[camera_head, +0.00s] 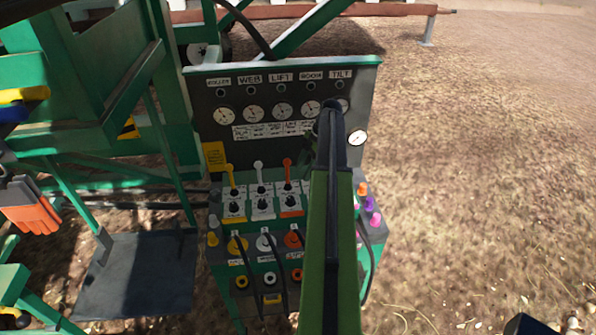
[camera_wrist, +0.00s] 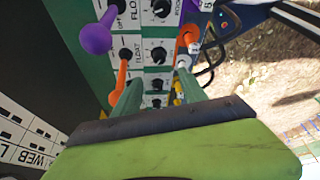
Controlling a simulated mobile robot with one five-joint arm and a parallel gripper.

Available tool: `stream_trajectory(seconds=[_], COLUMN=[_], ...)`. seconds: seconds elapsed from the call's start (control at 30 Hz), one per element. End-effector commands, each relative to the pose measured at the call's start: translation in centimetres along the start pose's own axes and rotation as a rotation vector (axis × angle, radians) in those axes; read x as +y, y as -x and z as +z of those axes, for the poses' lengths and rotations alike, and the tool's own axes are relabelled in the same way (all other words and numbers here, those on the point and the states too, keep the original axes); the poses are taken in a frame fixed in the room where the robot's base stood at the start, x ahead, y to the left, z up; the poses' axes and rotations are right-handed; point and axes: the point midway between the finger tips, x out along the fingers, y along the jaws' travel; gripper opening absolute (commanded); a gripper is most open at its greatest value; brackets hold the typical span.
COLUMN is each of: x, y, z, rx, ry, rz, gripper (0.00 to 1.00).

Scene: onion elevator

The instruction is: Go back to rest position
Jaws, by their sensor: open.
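My gripper (camera_wrist: 158,92) is open in the wrist view, its two green fingers pointing at a column of black knobs. Nothing shows between the fingers except the panel face behind them. A purple-knobbed lever (camera_wrist: 95,38) and an orange lever (camera_wrist: 122,70) stand left of the fingers; another orange lever (camera_wrist: 189,38) stands beyond them. In the head view my green arm reaches over the control panel (camera_head: 215,140) and hides its right-hand part. A yellow lever (camera_head: 230,178), a white lever (camera_head: 259,172) and an orange lever (camera_head: 287,171) show left of the arm.
Gauges (camera_head: 253,115) line the panel's back plate. Coloured plugs and black hoses (camera_head: 252,275) fill its lower front. Green machine framing (camera_head: 90,90), an orange glove (camera_head: 33,210) and a dark plate (camera_head: 138,275) lie left. Open ground (camera_head: 480,170) lies right.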

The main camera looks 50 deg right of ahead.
Motion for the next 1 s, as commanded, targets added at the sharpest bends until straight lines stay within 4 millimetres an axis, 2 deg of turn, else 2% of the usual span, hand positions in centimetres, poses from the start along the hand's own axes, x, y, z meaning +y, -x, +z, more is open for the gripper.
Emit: stream_trajectory(seconds=[0.03,0.2,0.77,0.87,0.97,1.0], x=[0.0,0.0,0.1,1.4,3.2,3.5], y=[2.2,4.1,3.6,1.5,-2.5,-4.5], z=[-0.3,-0.1,-0.3,-2.9,-8.2,-10.9], rx=[0.0,0.0,0.0,0.001,0.0,0.0], ry=[-0.001,0.0,0.007,0.051,0.14,0.183], rz=[0.0,-0.001,-0.003,-0.021,-0.058,-0.076], gripper=[0.5,0.5,0.5,0.5,0.5,0.5])
